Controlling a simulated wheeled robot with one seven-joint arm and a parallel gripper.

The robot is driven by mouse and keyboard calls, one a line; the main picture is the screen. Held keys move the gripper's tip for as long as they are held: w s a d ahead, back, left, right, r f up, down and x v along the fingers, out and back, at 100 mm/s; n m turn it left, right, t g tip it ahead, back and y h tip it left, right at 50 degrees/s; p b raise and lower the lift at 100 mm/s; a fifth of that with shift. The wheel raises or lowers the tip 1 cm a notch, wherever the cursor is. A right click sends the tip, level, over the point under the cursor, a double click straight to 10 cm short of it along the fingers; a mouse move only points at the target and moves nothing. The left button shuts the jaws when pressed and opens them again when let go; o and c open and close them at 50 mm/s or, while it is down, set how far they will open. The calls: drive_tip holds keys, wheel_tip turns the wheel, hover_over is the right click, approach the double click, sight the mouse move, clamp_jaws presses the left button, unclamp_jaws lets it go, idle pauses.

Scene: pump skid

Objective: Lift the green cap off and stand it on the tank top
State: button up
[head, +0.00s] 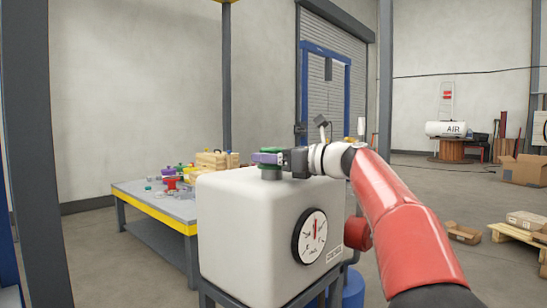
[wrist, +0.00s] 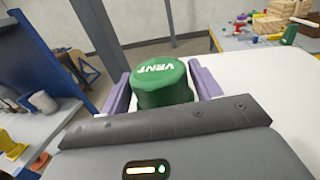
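The green cap (wrist: 162,82), with white lettering on its top, stands upright between the two purple fingers of my gripper (wrist: 163,88) in the wrist view. The fingers lie close along its two sides. I cannot tell whether they press on it or leave a thin gap. In the head view the cap (head: 271,150) sits over a short grey neck (head: 270,173) on the white tank (head: 235,205). A purple finger of my gripper (head: 267,157) crosses in front of the cap and hides part of it. The tank top around the neck is flat and clear.
A dial gauge (head: 311,236) is on the tank's front. Boxes and a pallet (head: 515,238) lie on the floor at the right.

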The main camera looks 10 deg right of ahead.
sight(272, 148)
drive_tip(key=c, duration=0.7)
drive_tip(key=shift+o, duration=1.4)
drive_tip(key=shift+c, duration=1.2)
drive_tip(key=shift+r+p, duration=2.3)
drive_tip(key=shift+p, duration=0.3)
